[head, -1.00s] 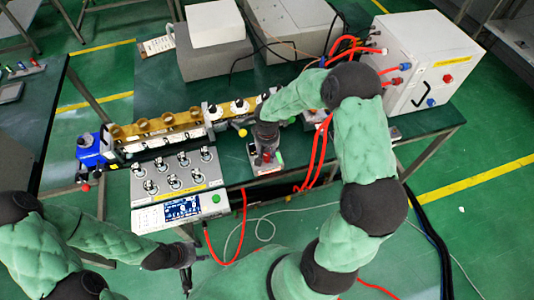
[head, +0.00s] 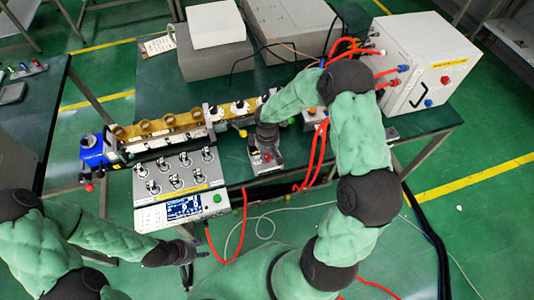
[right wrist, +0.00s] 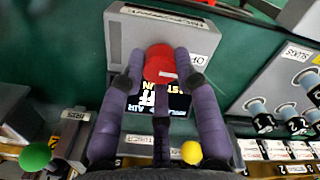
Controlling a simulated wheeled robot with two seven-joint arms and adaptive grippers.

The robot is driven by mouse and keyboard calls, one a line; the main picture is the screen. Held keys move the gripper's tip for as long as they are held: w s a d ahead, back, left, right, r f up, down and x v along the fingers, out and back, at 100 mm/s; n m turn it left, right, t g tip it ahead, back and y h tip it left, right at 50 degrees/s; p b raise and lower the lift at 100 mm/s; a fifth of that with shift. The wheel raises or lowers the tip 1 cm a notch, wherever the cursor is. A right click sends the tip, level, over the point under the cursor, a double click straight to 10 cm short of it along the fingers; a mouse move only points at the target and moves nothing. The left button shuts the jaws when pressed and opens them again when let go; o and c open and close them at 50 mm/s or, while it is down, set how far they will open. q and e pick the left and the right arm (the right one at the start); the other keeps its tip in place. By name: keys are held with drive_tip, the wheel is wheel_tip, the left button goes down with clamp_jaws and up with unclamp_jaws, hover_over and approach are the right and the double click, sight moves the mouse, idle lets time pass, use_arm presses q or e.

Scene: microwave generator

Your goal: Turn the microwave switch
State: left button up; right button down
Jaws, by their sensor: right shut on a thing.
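The microwave switch is a red knob (right wrist: 159,62) on a small grey box (right wrist: 195,38) with a dark labelled plate. In the head view this box (head: 275,167) sits at the front edge of the green table, mostly below my right gripper. My right gripper (right wrist: 160,72) has its purple fingers closed around the red knob, touching its sides. In the head view my right gripper (head: 266,150) points down at the box. My left gripper (head: 188,270) hangs low in front of the table, away from the switch; its finger opening is too small to tell.
A grey control box with several knobs and a screen (head: 182,208) stands left of the switch. A brass waveguide assembly (head: 165,122) lies behind it. Red cables (head: 317,155) and a white cabinet (head: 425,65) are to the right. Grey boxes (head: 212,60) stand at the back.

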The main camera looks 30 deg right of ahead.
sight(267, 156)
drive_tip(key=shift+n, duration=0.3)
drive_tip(key=c, duration=0.9)
unclamp_jaws()
drive_tip(key=shift+r, duration=0.1)
wheel_tip(267, 156, up, 12)
